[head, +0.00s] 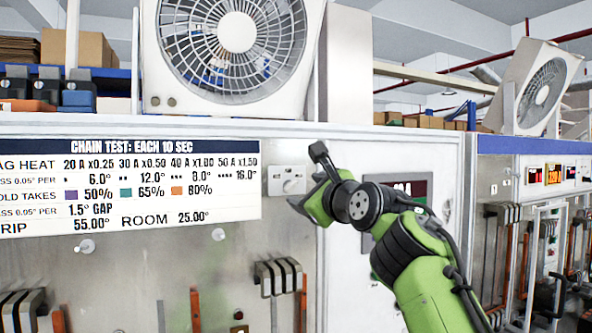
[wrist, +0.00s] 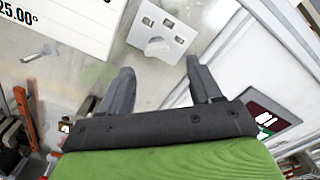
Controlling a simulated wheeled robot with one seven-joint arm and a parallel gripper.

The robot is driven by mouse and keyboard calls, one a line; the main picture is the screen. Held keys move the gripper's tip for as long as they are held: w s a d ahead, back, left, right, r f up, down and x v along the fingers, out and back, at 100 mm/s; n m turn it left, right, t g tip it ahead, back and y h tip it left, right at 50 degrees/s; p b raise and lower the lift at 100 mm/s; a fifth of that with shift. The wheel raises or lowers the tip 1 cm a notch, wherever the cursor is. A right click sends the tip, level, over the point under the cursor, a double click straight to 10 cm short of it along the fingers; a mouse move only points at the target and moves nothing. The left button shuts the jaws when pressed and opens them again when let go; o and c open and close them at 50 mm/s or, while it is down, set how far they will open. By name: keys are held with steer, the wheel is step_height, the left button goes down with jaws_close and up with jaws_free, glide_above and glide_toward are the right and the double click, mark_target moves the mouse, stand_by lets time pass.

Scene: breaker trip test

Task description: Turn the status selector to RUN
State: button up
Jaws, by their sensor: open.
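The status selector is a small pale plate (head: 287,180) with a knob on the panel, just right of the chart. In the wrist view the plate (wrist: 179,27) shows small dark windows and a pale knob (wrist: 157,46) at its lower edge. Which window the knob points to is not clear. My gripper (head: 306,194) is close to the plate's right side in the head view. In the wrist view my gripper's open fingers (wrist: 158,72) are apart and empty, with the knob ahead of the gap. No contact with the knob shows.
A white chart (head: 130,190) covers the panel's left part. Pegs (head: 218,234) and a row of grey hooks (head: 278,277) are below it. A dark red display (head: 412,187) sits partly behind my arm. A fan (head: 236,45) stands above.

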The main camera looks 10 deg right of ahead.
mark_target(293, 188)
steer(key=w+p, duration=0.1)
steer(key=w+a+p, duration=0.1)
steer(key=w, duration=0.1)
steer(key=w+p, duration=0.1)
steer(key=shift+w+a+r, duration=0.4)
steer(key=shift+w+f, duration=0.1)
steer(key=shift+w, duration=0.25)
steer(key=shift+w+f, duration=0.2)
steer(key=shift+w, duration=0.05)
steer(key=shift+s, duration=0.1)
steer(key=shift+c, duration=0.3)
steer(key=c, duration=1)
